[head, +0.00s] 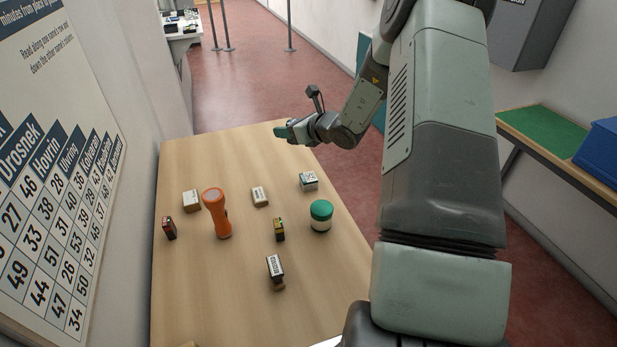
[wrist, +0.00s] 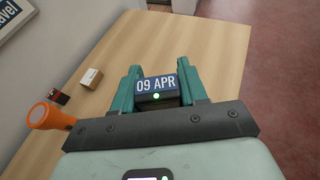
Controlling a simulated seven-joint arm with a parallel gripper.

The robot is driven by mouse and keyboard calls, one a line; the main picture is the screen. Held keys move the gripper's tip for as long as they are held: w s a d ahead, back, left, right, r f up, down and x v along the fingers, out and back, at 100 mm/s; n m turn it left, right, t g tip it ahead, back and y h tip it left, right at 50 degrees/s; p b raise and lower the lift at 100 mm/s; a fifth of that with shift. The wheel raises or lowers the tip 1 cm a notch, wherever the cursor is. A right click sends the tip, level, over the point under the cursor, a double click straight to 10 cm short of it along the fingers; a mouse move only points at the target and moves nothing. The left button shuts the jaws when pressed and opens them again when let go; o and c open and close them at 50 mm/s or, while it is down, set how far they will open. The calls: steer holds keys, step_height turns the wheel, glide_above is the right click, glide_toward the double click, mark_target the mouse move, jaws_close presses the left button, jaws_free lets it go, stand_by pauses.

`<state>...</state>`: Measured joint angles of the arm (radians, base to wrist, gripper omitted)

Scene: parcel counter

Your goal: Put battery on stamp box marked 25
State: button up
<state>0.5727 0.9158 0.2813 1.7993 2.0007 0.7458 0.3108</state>
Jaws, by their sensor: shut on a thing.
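My gripper (head: 283,132) is above the far end of the table in the head view. In the wrist view, its teal fingers (wrist: 158,68) are shut on a dark block marked 09 APR (wrist: 156,84), with a small green light below the lettering. I cannot tell whether this block is the battery. A small black-and-yellow block (head: 279,230) and a red-and-black block (head: 169,228) stand on the table; either may be a battery. Small pale boxes stand at the left (head: 191,200), middle (head: 260,196) and right (head: 308,181). I cannot read a 25 on any.
An orange flashlight (head: 216,213) stands among the small things on the table (head: 210,300). A jar with a green lid (head: 321,215) stands at the right. A stamp-like block with a printed face (head: 275,268) is nearer. The far end of the table is clear.

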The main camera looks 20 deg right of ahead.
steer(key=m+h, duration=0.1)
glide_above(306, 175)
steer(key=shift+t, duration=0.4)
steer(key=f, duration=1)
steer(key=shift+w+a+f, duration=0.1)
steer(key=shift+w+f, duration=0.1)
steer(key=shift+w, duration=0.15)
steer(key=shift+f, duration=2.15)
steer(key=shift+f, duration=0.1)
steer(key=o, duration=1.1)
steer(key=shift+s+d+r, duration=0.2)
steer(key=shift+s+r, duration=0.05)
steer(key=v, duration=1.1)
steer(key=shift+s, duration=0.2)
